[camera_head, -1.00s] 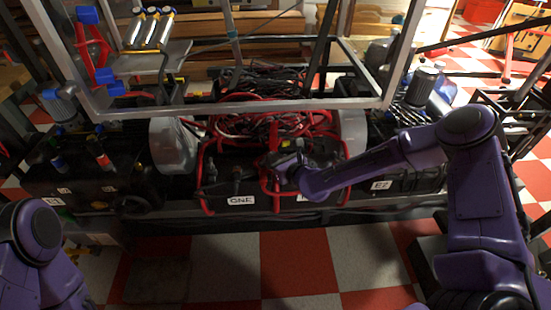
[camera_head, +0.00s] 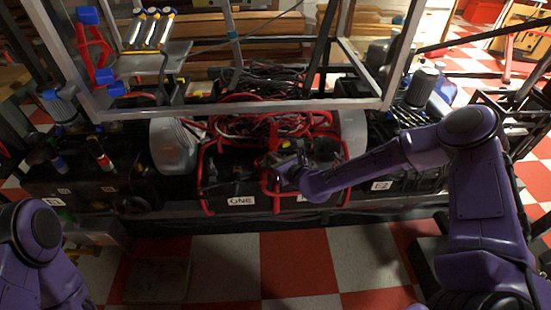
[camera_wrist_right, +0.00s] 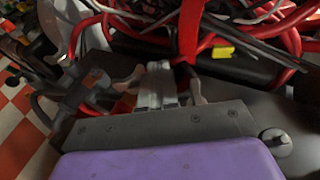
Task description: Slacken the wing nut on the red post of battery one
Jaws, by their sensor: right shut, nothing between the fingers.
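Battery one (camera_head: 228,187) is a dark box with a white label reading ONE, inside a red tube frame. My right gripper (camera_head: 274,163) is over its right side, by the red bar between it and the neighbouring box. In the right wrist view the gripper's grey fingers (camera_wrist_right: 157,86) are together, with nothing held. A pale piece (camera_wrist_right: 128,79) like a wing shows left of the fingers, and another (camera_wrist_right: 197,90) right of them; I cannot tell whether they are the wing nut. The red post is not clearly made out. My left gripper is out of view.
Red and black cables (camera_head: 262,118) are heaped behind the battery. A grey metal frame (camera_head: 240,107) crosses above and behind. In the right wrist view a dark clamp-like part (camera_wrist_right: 85,92) stands left of the fingers. Checkered floor (camera_head: 295,262) lies open in front.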

